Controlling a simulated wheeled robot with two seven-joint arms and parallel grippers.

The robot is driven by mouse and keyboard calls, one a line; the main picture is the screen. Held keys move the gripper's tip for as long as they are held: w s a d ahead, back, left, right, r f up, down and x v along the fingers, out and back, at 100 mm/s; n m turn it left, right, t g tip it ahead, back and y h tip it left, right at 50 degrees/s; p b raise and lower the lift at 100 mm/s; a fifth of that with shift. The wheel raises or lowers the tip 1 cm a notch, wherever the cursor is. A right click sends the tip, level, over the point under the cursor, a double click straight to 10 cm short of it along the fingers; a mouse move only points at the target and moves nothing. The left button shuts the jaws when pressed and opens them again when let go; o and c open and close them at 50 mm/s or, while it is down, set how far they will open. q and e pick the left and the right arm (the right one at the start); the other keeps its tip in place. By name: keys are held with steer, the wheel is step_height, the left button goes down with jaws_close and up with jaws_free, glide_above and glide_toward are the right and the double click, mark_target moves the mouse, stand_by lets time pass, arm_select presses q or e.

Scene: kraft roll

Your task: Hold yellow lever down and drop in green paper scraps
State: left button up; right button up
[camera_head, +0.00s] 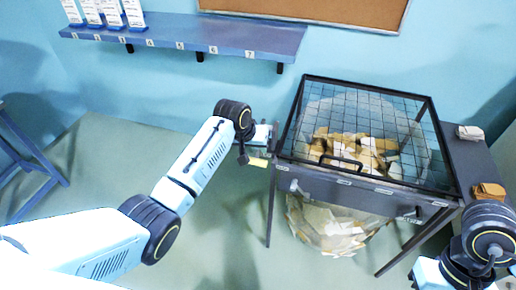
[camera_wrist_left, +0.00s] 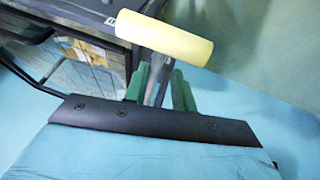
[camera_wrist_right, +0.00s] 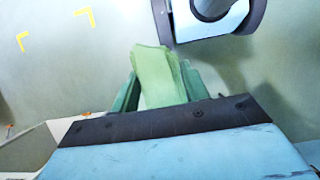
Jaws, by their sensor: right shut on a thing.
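The yellow lever handle (camera_head: 258,162) sticks out at the left side of the dark box (camera_head: 345,178). In the left wrist view the yellow handle (camera_wrist_left: 165,38) lies just beyond my left gripper (camera_wrist_left: 160,82). Its green fingers stand apart, with a thin grey bar seen between them; contact with the lever cannot be told. In the right wrist view my right gripper (camera_wrist_right: 158,90) is shut on the green paper scraps (camera_wrist_right: 157,72), which stick up past the fingertips. In the head view the right arm is at the lower right, and its fingers and the scraps are not visible there.
A wire mesh lid (camera_head: 375,110) covers the box, with brown scraps (camera_head: 360,150) beneath. A clear bag (camera_head: 330,225) hangs under it. White paper (camera_head: 470,132) and brown paper (camera_head: 489,190) lie on the right-hand surface. A blue shelf (camera_head: 200,32) is behind.

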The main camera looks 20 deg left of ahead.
arm_select(q)
steer(key=shift+o, duration=0.8)
steer(key=shift+s+d, duration=0.1)
steer(key=shift+d, duration=0.1)
steer(key=v, duration=1.2)
steer(key=shift+a, duration=0.1)
